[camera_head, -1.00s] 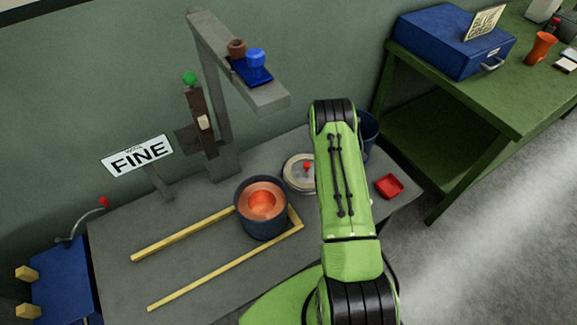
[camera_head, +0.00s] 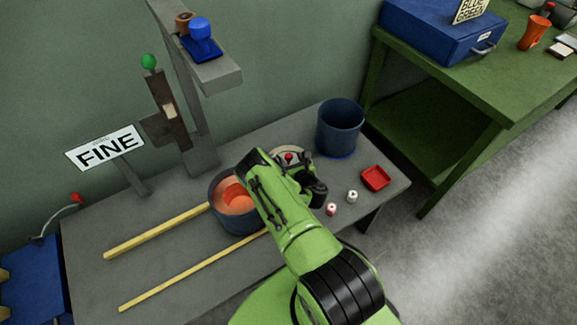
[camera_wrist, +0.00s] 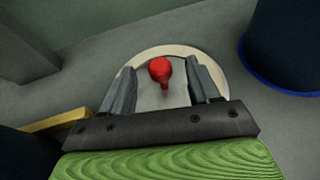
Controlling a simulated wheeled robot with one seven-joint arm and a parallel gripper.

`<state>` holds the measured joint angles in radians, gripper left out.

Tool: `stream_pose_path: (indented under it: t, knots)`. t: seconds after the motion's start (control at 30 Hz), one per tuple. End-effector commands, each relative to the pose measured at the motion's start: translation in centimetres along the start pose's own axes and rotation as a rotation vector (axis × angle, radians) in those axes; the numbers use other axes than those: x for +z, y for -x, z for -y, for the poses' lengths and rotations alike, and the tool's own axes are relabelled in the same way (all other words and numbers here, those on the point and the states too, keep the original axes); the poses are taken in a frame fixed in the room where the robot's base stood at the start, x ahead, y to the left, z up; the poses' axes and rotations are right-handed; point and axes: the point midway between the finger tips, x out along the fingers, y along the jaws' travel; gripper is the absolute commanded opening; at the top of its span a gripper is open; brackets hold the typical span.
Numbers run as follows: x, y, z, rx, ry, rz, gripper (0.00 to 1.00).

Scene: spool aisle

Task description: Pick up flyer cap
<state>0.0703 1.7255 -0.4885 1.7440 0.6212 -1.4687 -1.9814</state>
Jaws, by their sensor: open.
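A pale round disc with a red knob, which looks like the flyer cap (camera_head: 281,152), lies on the grey table behind the copper-lined pot. My gripper (camera_head: 305,176) is right at it, partly hidden by my arm. In the wrist view, the flyer cap (camera_wrist: 169,97) lies below my two grey fingers. My gripper (camera_wrist: 161,67) is open, with one finger on each side of the red knob (camera_wrist: 160,68). I see gaps between knob and fingers. Part of the disc is hidden by the fingers and gripper body.
The copper-lined pot (camera_head: 219,215) stands close left of my arm, by yellow rails (camera_head: 160,232). A dark blue bin (camera_head: 339,128) stands just right of the cap. A red tray (camera_head: 375,178) and two small pieces (camera_head: 352,196) lie to the right. A grey post with overhanging arm (camera_head: 216,76) rises behind.

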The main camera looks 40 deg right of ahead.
Motion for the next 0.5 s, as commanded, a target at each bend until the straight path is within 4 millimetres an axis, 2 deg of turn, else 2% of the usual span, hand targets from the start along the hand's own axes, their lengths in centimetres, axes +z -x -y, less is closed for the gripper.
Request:
stream_pose_path:
  t: [0.1, 0.2, 0.43, 0.5]
  knots:
    - [-0.2, -2.3, -0.2, 0.005, 0.004, 0.001, 0.61]
    - [-0.1, -3.5, -0.1, 0.002, 0.001, 0.000, 0.61]
    - [0.0, -3.6, -0.1, 0.000, -0.001, -0.001, 0.61]
    - [0.0, -3.6, -0.1, 0.000, -0.001, -0.001, 0.50]
